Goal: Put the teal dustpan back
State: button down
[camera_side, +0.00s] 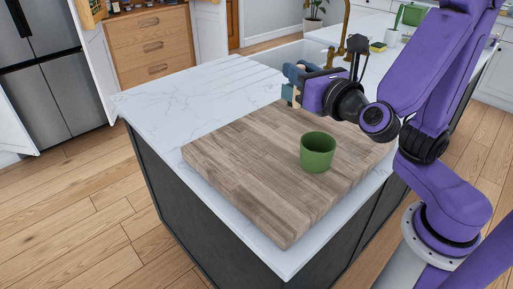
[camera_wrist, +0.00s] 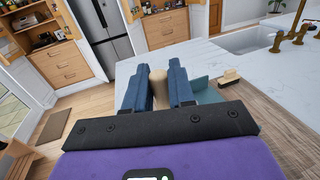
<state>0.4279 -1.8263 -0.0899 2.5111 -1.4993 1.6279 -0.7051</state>
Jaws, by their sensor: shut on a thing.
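My gripper (camera_side: 292,82) is above the far part of the wooden board, with its blue fingers shut on a pale wooden piece. In the wrist view, my gripper (camera_wrist: 158,78) has this pale piece, which looks like a handle, between its two fingers. The teal dustpan (camera_wrist: 207,91) shows as a flat teal part just right of the right finger. The fingers hide how the pale and teal parts join. In the side view the dustpan is mostly hidden by the gripper.
A green cup (camera_side: 317,152) stands on the wooden board (camera_side: 235,165) on the white island (camera_side: 165,100). A sink with a brass faucet (camera_side: 340,42) is behind. Open cabinets with door racks (camera_wrist: 25,18) stand beyond the island, beside a fridge (camera_wrist: 103,28). Floor lies between.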

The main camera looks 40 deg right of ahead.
jog(key=shift+w+a+f, duration=0.7)
jog(key=shift+w+f, duration=1.4)
jog(key=shift+f, duration=0.9)
jog(key=shift+w+a+f, duration=0.65)
jog(key=shift+w+f, duration=1.45)
jog(key=shift+f, duration=0.9)
jog(key=shift+w+a+f, duration=0.7)
jog(key=shift+w+f, duration=1.4)
jog(key=shift+f, duration=0.9)
jog(key=shift+f, duration=0.15)
jog(key=c, duration=1)
grip_release()
jog(key=shift+o, duration=0.2)
